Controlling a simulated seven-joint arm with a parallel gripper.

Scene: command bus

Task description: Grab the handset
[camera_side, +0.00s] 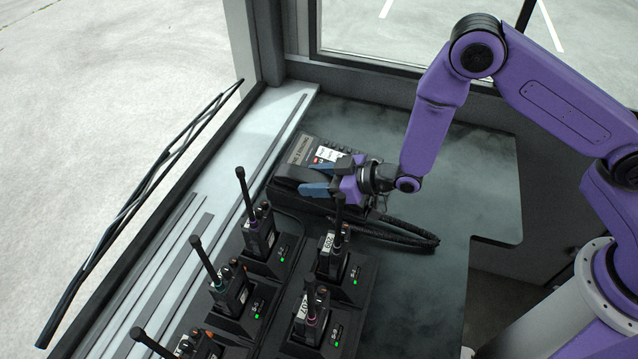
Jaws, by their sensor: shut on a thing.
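A dark desk phone (303,150) with a keypad and pale labels sits at the back left of the dark desk. Its black handset (289,177) lies at the phone's left side, partly hidden by my gripper. My gripper (327,178), with blue fingertips, reaches in from the right, low over the phone, and is shut on the handset. The handset still appears to be at the phone's body; I cannot tell whether there is a gap below it. A black coiled cord (405,233) lies on the desk to the right.
Several upright radios with antennas, such as one (258,230) and another (332,258), stand in charger docks with green lights in front of the phone. The desk (460,180) is clear to the right. A window ledge (190,230) runs along the left.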

